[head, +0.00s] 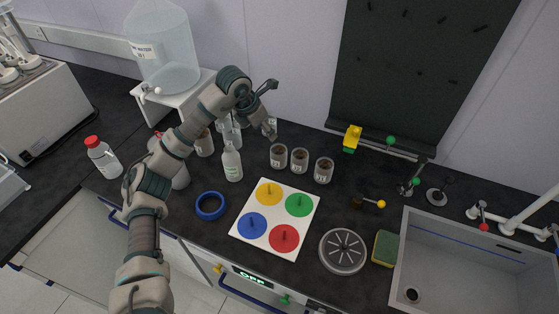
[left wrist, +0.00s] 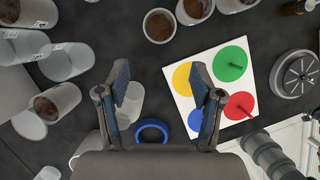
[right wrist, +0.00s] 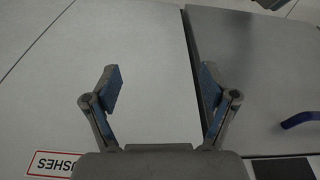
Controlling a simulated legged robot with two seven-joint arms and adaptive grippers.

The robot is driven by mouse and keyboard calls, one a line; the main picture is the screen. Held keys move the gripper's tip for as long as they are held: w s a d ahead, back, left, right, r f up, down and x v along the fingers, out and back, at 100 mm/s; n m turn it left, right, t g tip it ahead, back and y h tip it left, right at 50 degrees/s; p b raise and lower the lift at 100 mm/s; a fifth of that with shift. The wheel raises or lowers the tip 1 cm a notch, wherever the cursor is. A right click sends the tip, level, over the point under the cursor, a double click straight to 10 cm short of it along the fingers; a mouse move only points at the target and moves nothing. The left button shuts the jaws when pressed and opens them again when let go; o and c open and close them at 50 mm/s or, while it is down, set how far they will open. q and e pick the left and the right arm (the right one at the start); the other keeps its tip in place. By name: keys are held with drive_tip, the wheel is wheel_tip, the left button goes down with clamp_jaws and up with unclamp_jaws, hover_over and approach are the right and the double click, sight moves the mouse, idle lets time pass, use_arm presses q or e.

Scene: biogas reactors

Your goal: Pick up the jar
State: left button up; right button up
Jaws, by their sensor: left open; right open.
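Three clear jars with brown contents and labels stand in a row on the dark counter in the head view: a left one (head: 278,156), a middle one (head: 299,161) and a right one (head: 324,171). More jars stand left of my left arm's gripper, one with brown contents (head: 204,144), partly hidden by the arm. My right gripper (right wrist: 160,90) is open over grey panels, with no jar in view.
A red-capped bottle (head: 103,157) stands left. A water tank (head: 162,50) stands behind. A sink (head: 470,270) is at right.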

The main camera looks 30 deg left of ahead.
use_arm(q)
drive_tip(key=b, duration=0.2)
approach(279, 153)
drive_tip(key=d+f, duration=0.1)
drive_tip(key=shift+s+d+f, duration=0.1)
drive_tip(key=shift+s+f, duration=0.2)
drive_tip(key=shift+f, duration=0.1)
drive_tip(key=x, duration=0.5)
drive_tip(key=shift+w+d+f+b, duration=0.1)
drive_tip(key=shift+d+f+b, duration=0.05)
drive_tip(key=shift+d+b, duration=0.25)
drive_tip(key=shift+a, duration=0.1)
use_arm(e)
drive_tip(key=w+a+r+t, duration=0.1)
drive_tip(key=w+r+t, duration=0.1)
drive_tip(key=r, duration=0.3)
drive_tip(key=shift+w+t+y, duration=0.3)
drive_tip(key=shift+w+t, duration=0.1)
drive_tip(key=shift+w, duration=0.35)
use_arm(q)
drive_tip(key=shift+a, duration=0.1)
drive_tip(key=shift+c, duration=1.4)
drive_tip(key=shift+a, duration=0.1)
drive_tip(key=c, duration=0.6)
use_arm(e)
drive_tip(key=shift+a+r, duration=0.1)
drive_tip(key=shift+a, duration=0.1)
